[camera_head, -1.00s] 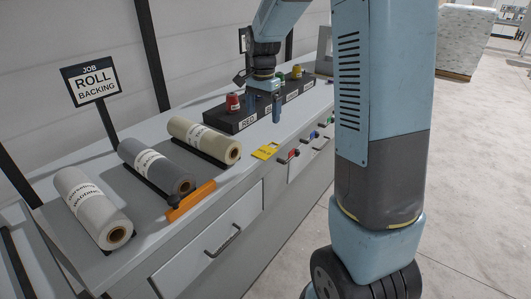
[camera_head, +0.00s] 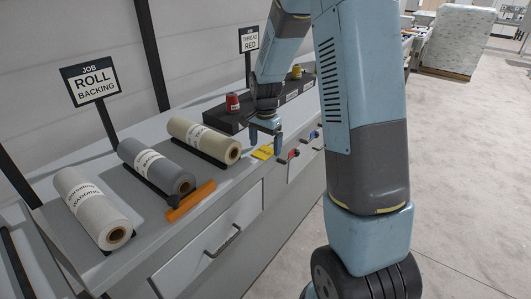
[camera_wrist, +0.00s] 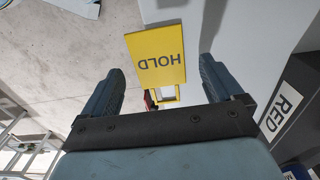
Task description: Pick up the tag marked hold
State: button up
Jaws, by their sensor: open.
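The yellow tag marked HOLD (camera_wrist: 156,56) shows in the wrist view, ahead of and between the fingers, with its lettering upside down. In the head view the yellow tag (camera_head: 263,152) lies at the front edge of the counter, just right of the cream roll. My gripper (camera_head: 266,137) is open and empty, pointing down just above and behind the tag. In the wrist view my gripper (camera_wrist: 158,85) has its two fingers spread on either side of the tag, not touching it.
Rolls, including a cream roll (camera_head: 204,141), lie left of the tag, with an orange tool (camera_head: 191,200) in front. A dark rack (camera_head: 222,116) holds a red spool (camera_head: 232,102) and a yellow spool (camera_head: 297,72). Coloured tags (camera_head: 293,155) hang by the drawers. A "THREAD RED" sign (camera_head: 249,40) stands behind.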

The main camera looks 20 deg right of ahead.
jog(key=shift+f, duration=0.4)
jog(key=c, duration=1.1)
